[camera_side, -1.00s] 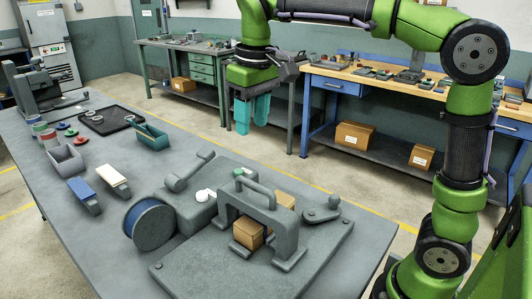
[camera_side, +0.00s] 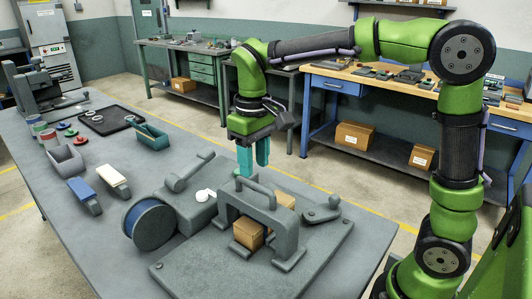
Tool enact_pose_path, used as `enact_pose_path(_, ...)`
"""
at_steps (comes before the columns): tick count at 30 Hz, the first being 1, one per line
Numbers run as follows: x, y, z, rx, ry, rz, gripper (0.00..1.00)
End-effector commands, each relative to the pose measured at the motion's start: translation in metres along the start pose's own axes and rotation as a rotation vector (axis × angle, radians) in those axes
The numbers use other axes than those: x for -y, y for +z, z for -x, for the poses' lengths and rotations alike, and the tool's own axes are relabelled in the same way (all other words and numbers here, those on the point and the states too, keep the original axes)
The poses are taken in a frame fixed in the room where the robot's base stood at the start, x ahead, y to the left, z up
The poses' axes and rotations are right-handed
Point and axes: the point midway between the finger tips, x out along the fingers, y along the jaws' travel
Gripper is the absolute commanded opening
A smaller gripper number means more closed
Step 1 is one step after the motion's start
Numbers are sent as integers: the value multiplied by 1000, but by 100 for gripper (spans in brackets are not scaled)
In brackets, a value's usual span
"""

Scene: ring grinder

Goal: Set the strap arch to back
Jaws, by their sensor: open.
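The strap arch (camera_side: 262,212) is a grey arch with a handle (camera_side: 256,193) on top. It stands over a small brown box (camera_side: 249,233) on a grey base plate (camera_side: 202,272), and more of the brown box shows behind the arch. My gripper (camera_side: 253,166) has teal fingers pointing down. It is open and empty, behind and above the arch handle, apart from the handle as far as I can see.
A grey block with a lever (camera_side: 190,172) and a blue spool (camera_side: 150,224) stand left of the arch. A small crank (camera_side: 322,211) sits at the plate's right. Bins, a dark tray (camera_side: 106,121) and cups lie farther left. The table's front left is clear.

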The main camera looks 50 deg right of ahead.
Motion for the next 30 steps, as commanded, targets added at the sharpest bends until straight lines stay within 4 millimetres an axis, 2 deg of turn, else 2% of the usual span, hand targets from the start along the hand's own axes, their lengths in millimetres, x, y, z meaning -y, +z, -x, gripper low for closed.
enact_pose_path(3, 0, 1, -21, 2, 0, 0, 43)
enact_pose_path(8, 0, 0, -38, 2, 0, 0, 43)
enact_pose_path(19, 0, 0, -44, -1, 0, -1, 43)
enact_pose_path(20, 0, 0, -44, -1, 0, -1, 41)
enact_pose_path(28, 0, 0, -44, -1, 0, 0, 0)
enact_pose_path(30, 0, 0, -44, -1, 0, 0, 0)
